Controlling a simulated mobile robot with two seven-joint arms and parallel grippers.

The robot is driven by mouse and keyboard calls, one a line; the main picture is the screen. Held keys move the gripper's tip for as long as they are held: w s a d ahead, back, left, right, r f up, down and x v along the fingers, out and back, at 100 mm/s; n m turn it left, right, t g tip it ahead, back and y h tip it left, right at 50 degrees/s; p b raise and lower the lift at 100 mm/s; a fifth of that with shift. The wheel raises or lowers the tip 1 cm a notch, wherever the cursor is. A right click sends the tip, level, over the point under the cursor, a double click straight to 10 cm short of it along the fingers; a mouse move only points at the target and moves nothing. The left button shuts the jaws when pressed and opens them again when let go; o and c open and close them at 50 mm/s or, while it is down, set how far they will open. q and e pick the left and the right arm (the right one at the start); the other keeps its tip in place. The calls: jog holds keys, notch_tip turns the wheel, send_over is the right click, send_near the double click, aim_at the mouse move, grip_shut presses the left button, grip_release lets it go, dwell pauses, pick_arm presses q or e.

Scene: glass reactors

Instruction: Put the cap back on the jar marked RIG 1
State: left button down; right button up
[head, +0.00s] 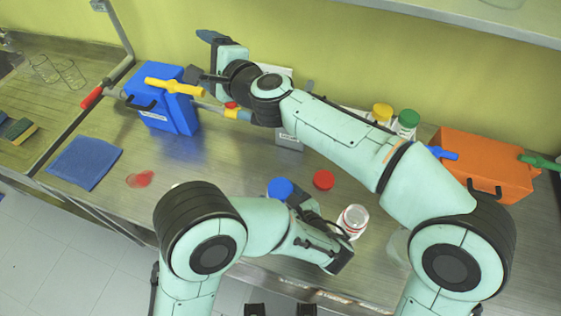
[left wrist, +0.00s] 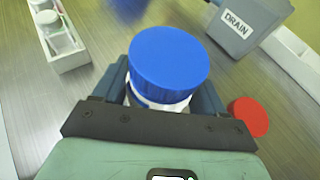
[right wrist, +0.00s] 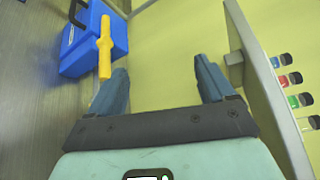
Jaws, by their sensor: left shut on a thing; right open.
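My left gripper (head: 296,203) is shut on a white container with a blue cap (left wrist: 168,62); the blue cap also shows in the head view (head: 280,189). A red cap (head: 323,180) lies loose on the bench close by and also shows in the left wrist view (left wrist: 249,118). A clear jar (head: 353,220) with a red-banded label, seemingly without a cap, stands to the right of my left gripper. No RIG 1 marking is readable. My right gripper (right wrist: 165,82) is open and empty, raised near the back wall in the head view (head: 203,57).
A grey DRAIN container (left wrist: 245,25) stands behind the blue cap. A blue box (head: 165,110) with a yellow handle is at left, an orange box (head: 485,165) at right. Yellow (head: 382,112) and green (head: 408,119) caps show behind my right arm. A blue cloth (head: 85,162) and red spill (head: 141,179) lie left.

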jog(key=w+d+f+t+h, duration=0.2)
jog(key=w+d+h, duration=0.1)
jog(key=d+h, duration=0.35)
jog(key=n+g+h, duration=0.4)
jog(key=n+g, duration=1)
send_over(280, 187)
jog(key=f, duration=1.2)
jog(key=shift+w+f, duration=0.25)
jog(key=shift+w, duration=0.15)
jog(key=shift+s+n, duration=0.4)
jog(key=shift+s, duration=0.05)
jog(key=shift+f, duration=0.1)
jog(key=shift+f, duration=3.9)
